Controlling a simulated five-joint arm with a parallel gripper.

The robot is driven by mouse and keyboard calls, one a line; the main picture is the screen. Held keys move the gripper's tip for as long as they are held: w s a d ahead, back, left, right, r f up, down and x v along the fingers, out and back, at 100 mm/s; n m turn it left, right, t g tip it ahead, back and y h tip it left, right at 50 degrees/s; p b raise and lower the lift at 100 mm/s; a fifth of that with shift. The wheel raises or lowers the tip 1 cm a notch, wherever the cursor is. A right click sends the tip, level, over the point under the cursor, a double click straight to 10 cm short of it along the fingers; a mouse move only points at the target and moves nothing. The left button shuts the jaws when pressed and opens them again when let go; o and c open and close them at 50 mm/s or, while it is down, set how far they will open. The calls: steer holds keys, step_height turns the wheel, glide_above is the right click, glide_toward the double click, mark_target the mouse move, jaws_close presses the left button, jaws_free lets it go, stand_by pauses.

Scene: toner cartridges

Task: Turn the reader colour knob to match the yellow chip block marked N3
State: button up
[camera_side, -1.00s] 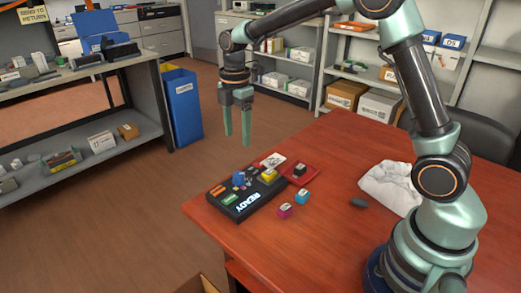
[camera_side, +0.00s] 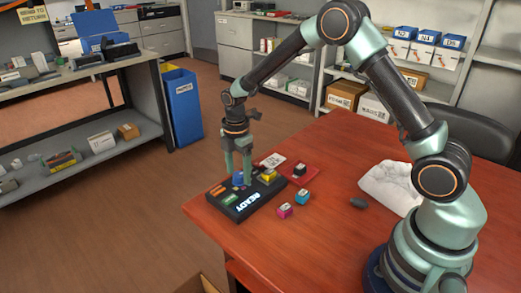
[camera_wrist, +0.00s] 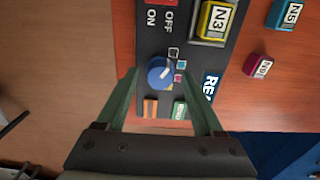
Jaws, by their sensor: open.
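The reader (camera_side: 246,206) is a dark box near the table's left corner, with a lit READY panel. Its blue colour knob (camera_wrist: 161,72) has a white pointer line aimed to the upper right in the wrist view. Small coloured squares sit to the right of the knob. The yellow chip block marked N3 (camera_wrist: 214,20) sits in a recess on the reader; it also shows in the side view (camera_side: 268,175). My gripper (camera_wrist: 164,75) is open, its green fingers on either side of the knob. In the side view my gripper (camera_side: 237,180) is down at the knob. Whether the fingers touch it I cannot tell.
A magenta block (camera_wrist: 258,65) and a blue block marked N5 (camera_wrist: 287,14) stand beside the reader. A red mat (camera_side: 312,172) carries a dark block (camera_side: 299,170). A white cloth (camera_side: 388,187) lies farther right. An orange button (camera_wrist: 150,108) and a green button (camera_wrist: 180,110) lie near the fingers.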

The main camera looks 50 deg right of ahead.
steer(key=shift+f, duration=0.1)
jaws_close()
steer(key=shift+m, duration=0.4)
steer(key=m, duration=0.4)
steer(key=shift+m, duration=0.4)
steer(key=m, duration=1.2)
steer(key=shift+m, duration=0.4)
steer(key=m, duration=0.5)
steer(key=shift+m, duration=0.4)
